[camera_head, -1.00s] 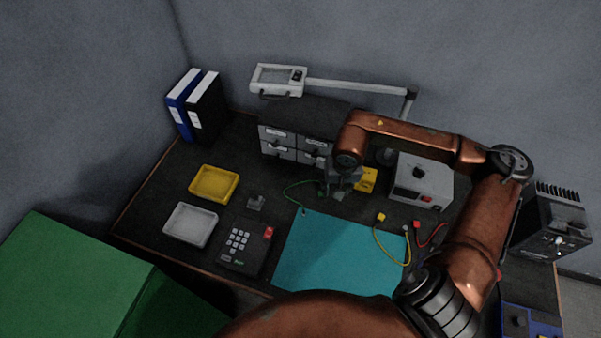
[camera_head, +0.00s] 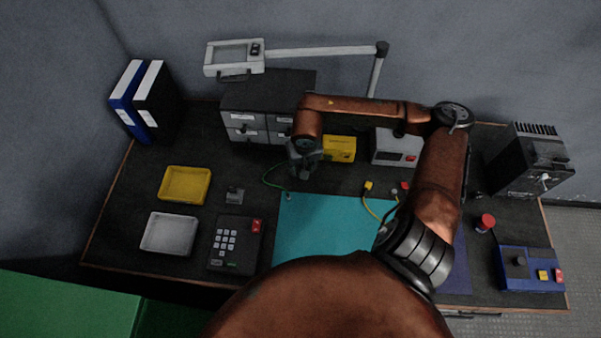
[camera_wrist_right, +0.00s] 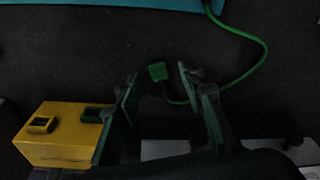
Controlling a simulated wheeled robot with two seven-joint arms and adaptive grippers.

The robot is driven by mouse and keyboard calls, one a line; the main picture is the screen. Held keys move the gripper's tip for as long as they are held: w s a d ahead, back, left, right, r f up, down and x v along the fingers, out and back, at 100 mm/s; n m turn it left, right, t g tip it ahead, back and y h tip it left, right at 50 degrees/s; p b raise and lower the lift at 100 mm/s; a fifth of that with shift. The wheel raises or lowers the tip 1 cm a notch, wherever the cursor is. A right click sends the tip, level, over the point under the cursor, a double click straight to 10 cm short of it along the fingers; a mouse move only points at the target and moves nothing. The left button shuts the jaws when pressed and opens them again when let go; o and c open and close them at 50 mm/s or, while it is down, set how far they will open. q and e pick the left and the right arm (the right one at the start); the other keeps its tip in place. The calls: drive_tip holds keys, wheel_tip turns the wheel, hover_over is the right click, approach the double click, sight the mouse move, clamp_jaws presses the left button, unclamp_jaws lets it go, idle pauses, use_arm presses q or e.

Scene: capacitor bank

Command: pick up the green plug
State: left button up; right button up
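The green plug (camera_wrist_right: 158,71) lies on the dark bench top in the right wrist view, at the end of a curling green cable (camera_wrist_right: 262,55). My right gripper (camera_wrist_right: 158,78) is open, with one finger on each side of the plug in that picture; I cannot tell how high it is above the bench. In the head view my right gripper (camera_head: 304,160) is at the far side of the teal mat, and it hides the plug there. The green cable (camera_head: 268,178) shows left of it. My left gripper is not in view.
A yellow box (camera_wrist_right: 60,138) with sockets stands close beside the right gripper, also in the head view (camera_head: 340,148). Grey drawers (camera_head: 245,125) stand behind. The teal mat (camera_head: 320,225) is clear. A yellow plug (camera_head: 368,186) lies right of the gripper.

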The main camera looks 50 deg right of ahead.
drive_tip(key=shift+c, duration=0.4)
drive_tip(key=c, duration=0.8)
drive_tip(key=shift+r, duration=0.55)
wheel_tip(320, 180, up, 2)
drive_tip(key=shift+r+p, duration=0.25)
drive_tip(key=shift+p, duration=0.25)
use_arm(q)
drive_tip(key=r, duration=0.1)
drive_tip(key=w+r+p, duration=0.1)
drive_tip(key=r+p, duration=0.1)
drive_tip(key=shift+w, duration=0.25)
use_arm(e)
drive_tip(key=s+a+r, duration=0.2)
drive_tip(key=s+r, duration=0.1)
drive_tip(key=s+a+r, duration=0.3)
drive_tip(key=s, duration=0.1)
drive_tip(key=s+a+r, duration=0.3)
drive_tip(key=s, duration=0.1)
drive_tip(key=shift+s+a+r, duration=0.15)
drive_tip(key=shift+r, duration=0.05)
